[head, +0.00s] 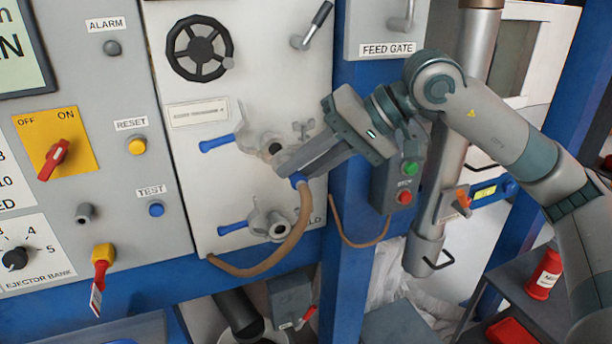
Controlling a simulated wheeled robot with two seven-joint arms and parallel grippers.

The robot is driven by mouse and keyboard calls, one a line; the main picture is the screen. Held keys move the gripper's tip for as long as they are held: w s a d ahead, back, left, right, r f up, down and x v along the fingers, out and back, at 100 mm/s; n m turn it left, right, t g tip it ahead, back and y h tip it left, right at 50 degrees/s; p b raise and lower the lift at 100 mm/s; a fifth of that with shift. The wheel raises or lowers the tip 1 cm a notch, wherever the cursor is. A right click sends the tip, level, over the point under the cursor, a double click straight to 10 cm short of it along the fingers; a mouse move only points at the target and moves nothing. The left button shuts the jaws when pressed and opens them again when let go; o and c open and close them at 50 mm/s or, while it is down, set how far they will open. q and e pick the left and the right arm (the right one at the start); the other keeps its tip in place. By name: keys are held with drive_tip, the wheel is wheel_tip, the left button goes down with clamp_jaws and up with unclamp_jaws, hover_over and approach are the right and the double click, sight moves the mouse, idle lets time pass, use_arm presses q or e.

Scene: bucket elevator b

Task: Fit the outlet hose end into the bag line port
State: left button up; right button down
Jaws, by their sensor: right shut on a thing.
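My right gripper (290,172) reaches in from the right and is shut on the hose end, whose blue collar (298,180) shows just below the fingers. The tan outlet hose (297,235) hangs from it and curves down to the lower left along the panel foot. Two metal ports with blue levers sit on the pale panel: an upper port (270,147) and a lower port (270,222). The gripper is in front of and just below the upper port. I cannot read which is the bag line port; the lower label is partly hidden. The hose tip is hidden by the fingers.
A black handwheel (199,48) and a lever (318,25) stick out above the ports. A grey button box (398,180) with green and red buttons stands close right of the gripper. A blue post (347,260) runs beside the panel. A red bottle (544,274) stands lower right.

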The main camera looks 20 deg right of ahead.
sight(291, 155)
use_arm(q)
drive_tip(key=shift+w+d+r, duration=0.2)
drive_tip(key=shift+w+d, duration=0.1)
drive_tip(key=shift+w, duration=0.1)
use_arm(e)
drive_tip(key=shift+w, duration=1.2)
use_arm(q)
drive_tip(key=shift+s+a+f+b, duration=0.1)
drive_tip(key=shift+a+f+b, duration=0.15)
drive_tip(key=shift+f+b, duration=0.15)
use_arm(e)
drive_tip(key=shift+r, duration=0.1)
use_arm(q)
drive_tip(key=shift+d+f, duration=0.15)
drive_tip(key=shift+d, duration=0.1)
drive_tip(key=shift+a+f+b, duration=0.15)
drive_tip(key=shift+f+b, duration=0.1)
drive_tip(key=shift+b, duration=0.2)
drive_tip(key=shift+f+b, duration=0.4)
idle(0.4)
use_arm(e)
drive_tip(key=shift+w, duration=1.25)
idle(0.5)
